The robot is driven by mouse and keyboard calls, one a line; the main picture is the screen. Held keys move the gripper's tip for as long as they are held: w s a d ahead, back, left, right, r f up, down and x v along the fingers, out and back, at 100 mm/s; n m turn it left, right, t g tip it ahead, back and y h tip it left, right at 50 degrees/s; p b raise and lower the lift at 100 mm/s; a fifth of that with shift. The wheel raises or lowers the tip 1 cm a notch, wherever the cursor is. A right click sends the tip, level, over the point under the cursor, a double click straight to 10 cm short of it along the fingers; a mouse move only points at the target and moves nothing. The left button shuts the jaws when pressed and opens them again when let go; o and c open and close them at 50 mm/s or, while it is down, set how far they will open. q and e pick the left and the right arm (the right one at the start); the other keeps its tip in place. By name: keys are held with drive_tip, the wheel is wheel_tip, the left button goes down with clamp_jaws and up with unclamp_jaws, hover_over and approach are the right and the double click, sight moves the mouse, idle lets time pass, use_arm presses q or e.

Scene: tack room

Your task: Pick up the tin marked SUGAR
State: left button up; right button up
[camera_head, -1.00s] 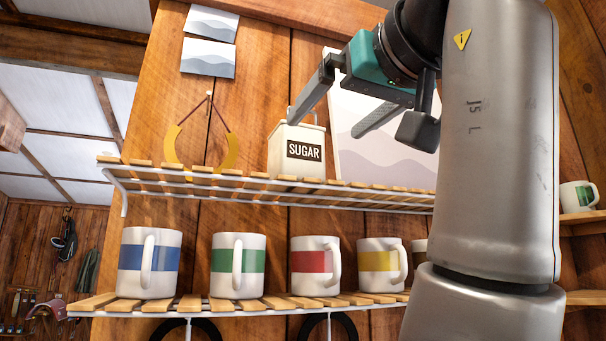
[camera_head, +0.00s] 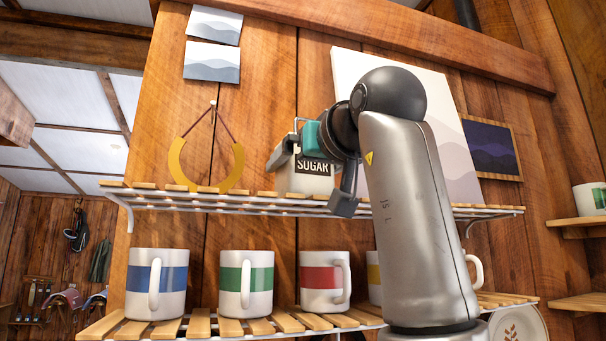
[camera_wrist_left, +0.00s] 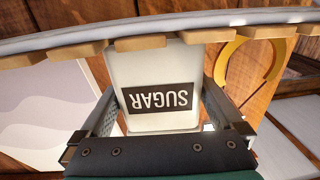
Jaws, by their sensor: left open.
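The tin marked SUGAR (camera_head: 310,184) is cream-white with a black label and stands on the upper slatted shelf (camera_head: 262,203). My left gripper (camera_head: 312,174) is open in front of it, with one finger at each side of the tin in the picture. The gripper hides part of the tin's right side in the head view. In the left wrist view the tin (camera_wrist_left: 154,68) appears upside down between the two spread fingers of my left gripper (camera_wrist_left: 158,92), with gaps visible on both sides. My right gripper is not in view.
A yellow horseshoe-shaped ornament (camera_head: 178,166) hangs left of the tin. A pale picture (camera_head: 450,150) is behind my arm. The lower shelf (camera_head: 200,325) holds several mugs, including blue-banded (camera_head: 156,283), green-banded (camera_head: 246,284) and red-banded (camera_head: 322,283) ones.

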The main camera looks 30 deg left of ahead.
use_arm(q)
drive_tip(key=shift+d, duration=0.1)
drive_tip(key=shift+c, duration=0.6)
drive_tip(key=shift+r, duration=0.1)
clamp_jaws()
